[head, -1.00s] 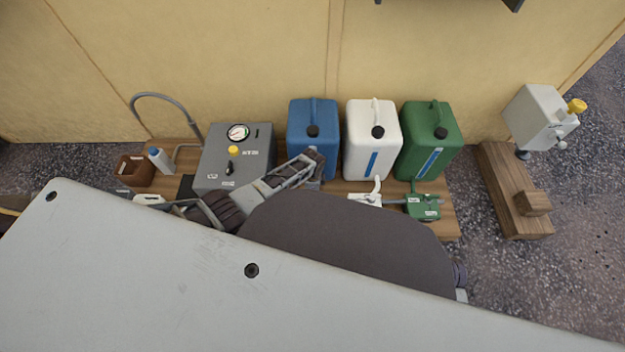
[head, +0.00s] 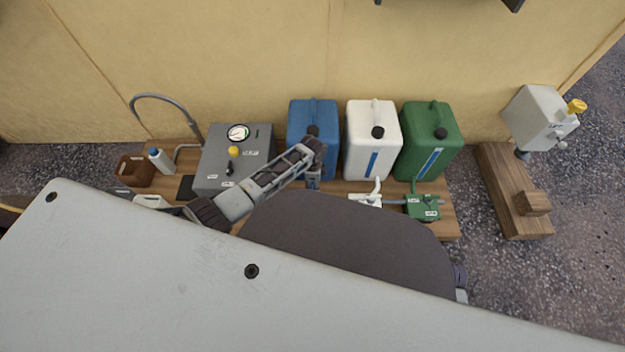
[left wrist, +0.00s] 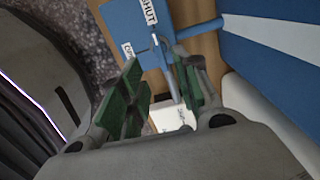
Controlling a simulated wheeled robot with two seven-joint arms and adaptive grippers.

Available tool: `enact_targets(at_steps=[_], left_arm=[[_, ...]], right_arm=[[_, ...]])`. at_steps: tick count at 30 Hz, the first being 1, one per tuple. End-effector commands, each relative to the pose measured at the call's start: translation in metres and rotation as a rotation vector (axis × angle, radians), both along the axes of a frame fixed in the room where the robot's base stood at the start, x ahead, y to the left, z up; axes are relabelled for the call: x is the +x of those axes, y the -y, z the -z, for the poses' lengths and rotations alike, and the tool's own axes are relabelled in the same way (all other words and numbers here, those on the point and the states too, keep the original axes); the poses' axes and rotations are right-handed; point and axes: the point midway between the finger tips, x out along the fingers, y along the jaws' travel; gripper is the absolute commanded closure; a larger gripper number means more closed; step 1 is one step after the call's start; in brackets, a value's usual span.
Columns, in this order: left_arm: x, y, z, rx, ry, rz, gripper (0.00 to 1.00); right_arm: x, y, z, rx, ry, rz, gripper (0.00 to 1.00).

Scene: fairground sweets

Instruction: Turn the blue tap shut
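My left gripper (head: 319,147) is in front of that canister. In the left wrist view its green-padded fingers (left wrist: 160,82) are apart, with the handle close to the right finger and reaching into the gap. Whether they touch, I cannot tell. My right gripper is not in view.
A white canister (head: 368,140) and a green canister (head: 424,142) stand to the right, with a white tap (head: 368,199) and a green tap (head: 424,207) in front. A grey machine with a gauge (head: 230,165) stands left. A wooden bench (head: 500,190) is at far right.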

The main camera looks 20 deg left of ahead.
Motion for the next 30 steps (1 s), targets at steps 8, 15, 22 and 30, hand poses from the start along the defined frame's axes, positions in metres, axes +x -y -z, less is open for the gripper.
enact_targets(at_steps=[8,15,22,30], left_arm=[[0.000,0.000,-0.022,-0.001,-0.001,0.000,0.68],[-0.001,0.000,-0.030,-0.001,-0.001,0.000,0.68],[0.000,0.000,-0.030,0.000,-0.001,0.000,0.68],[0.000,0.000,-0.030,0.000,-0.001,0.000,0.68]], right_arm=[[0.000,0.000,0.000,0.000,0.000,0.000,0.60],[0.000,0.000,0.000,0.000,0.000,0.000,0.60],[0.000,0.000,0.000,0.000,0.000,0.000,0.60],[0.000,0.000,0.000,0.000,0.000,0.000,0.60]])
